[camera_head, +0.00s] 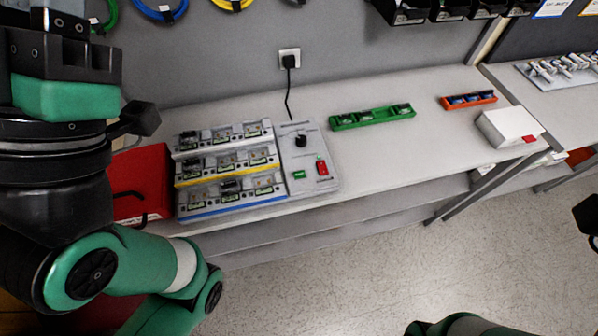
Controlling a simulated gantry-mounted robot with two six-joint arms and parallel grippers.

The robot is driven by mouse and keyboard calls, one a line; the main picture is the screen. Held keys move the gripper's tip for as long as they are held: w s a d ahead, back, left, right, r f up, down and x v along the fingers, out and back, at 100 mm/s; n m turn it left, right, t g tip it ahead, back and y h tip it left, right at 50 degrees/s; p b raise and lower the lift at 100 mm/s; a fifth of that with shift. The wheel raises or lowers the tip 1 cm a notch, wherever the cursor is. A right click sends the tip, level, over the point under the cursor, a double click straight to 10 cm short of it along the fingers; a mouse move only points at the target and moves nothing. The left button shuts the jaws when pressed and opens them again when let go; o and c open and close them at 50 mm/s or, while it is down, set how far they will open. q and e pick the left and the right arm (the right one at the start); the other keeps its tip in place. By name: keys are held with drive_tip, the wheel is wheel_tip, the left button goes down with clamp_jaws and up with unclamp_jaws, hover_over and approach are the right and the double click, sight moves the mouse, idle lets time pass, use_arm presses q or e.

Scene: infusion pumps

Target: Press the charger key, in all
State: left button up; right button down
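The charger (312,160) is a flat pale grey panel on the bench, joined to the right side of a stepped rack. It has a black plug or knob near its top, a small green key (299,174) at lower left and a red switch (322,168) at lower right. I cannot read their labels. My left arm's hand end (66,60) is at the upper left, apart from the charger; its fingers cannot be made out. A dark part at the right edge is cut off.
The rack (228,165) holds several small devices in three rows. A red case (140,185) stands left of it. Green (372,117) and orange (468,100) trays and a white box (508,127) lie right. Bench between is clear.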

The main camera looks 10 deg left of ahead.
use_arm(q)
clamp_jaws()
idle(1.3)
